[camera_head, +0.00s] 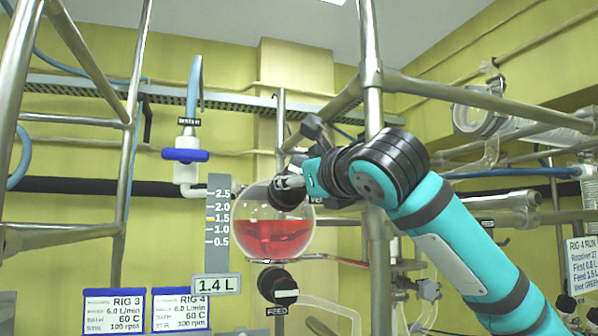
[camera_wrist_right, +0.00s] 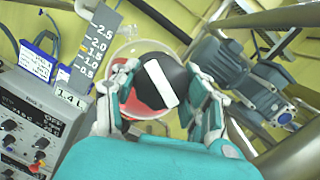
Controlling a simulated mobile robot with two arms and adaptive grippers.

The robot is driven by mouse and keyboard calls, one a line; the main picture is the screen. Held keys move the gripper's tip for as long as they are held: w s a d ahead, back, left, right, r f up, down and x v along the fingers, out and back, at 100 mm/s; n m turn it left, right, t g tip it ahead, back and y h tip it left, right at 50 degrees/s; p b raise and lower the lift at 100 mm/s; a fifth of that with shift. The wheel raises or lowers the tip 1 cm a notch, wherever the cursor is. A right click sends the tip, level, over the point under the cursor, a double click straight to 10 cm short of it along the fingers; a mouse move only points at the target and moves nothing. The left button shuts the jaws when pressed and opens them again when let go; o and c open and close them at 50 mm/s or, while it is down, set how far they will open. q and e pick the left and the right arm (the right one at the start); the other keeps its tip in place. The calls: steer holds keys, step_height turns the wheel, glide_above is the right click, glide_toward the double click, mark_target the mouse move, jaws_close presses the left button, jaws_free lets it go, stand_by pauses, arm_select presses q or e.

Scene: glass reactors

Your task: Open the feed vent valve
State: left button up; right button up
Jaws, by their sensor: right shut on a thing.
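A round glass vessel (camera_head: 248,238) holds red liquid. A black knob (camera_head: 285,196) sits at the vessel's upper front, partly covered by my right gripper (camera_head: 290,182) in the head view. In the right wrist view, this knob (camera_wrist_right: 146,78) has a white bar across its face, tilted from upper left to lower right. The right gripper (camera_wrist_right: 158,86) has its fingers on both sides of the knob and is shut on it. I see no readable vent label on this knob. A second black knob (camera_head: 274,281) with a level white bar hangs below, above a "FEED" label (camera_head: 277,311). My left gripper is out of view.
A grey scale (camera_head: 217,222) stands left of the vessel, with a "1.4 L" display (camera_head: 216,286) below. A metal post (camera_head: 375,262) rises close to my right arm. A blue-handled valve (camera_head: 186,155) is at left. A motor (camera_wrist_right: 258,85) shows in the wrist view.

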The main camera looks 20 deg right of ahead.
steer(key=shift+r, duration=0.1)
stand_by(0.3)
steer(key=o, duration=1.2)
steer(key=shift+w, duration=0.1)
steer(key=shift+s, duration=0.2)
steer(key=s+d+f, duration=0.1)
steer(key=s+d, duration=0.1)
steer(key=s, duration=0.9)
steer(key=shift+s, duration=0.2)
steer(key=shift+f, duration=0.1)
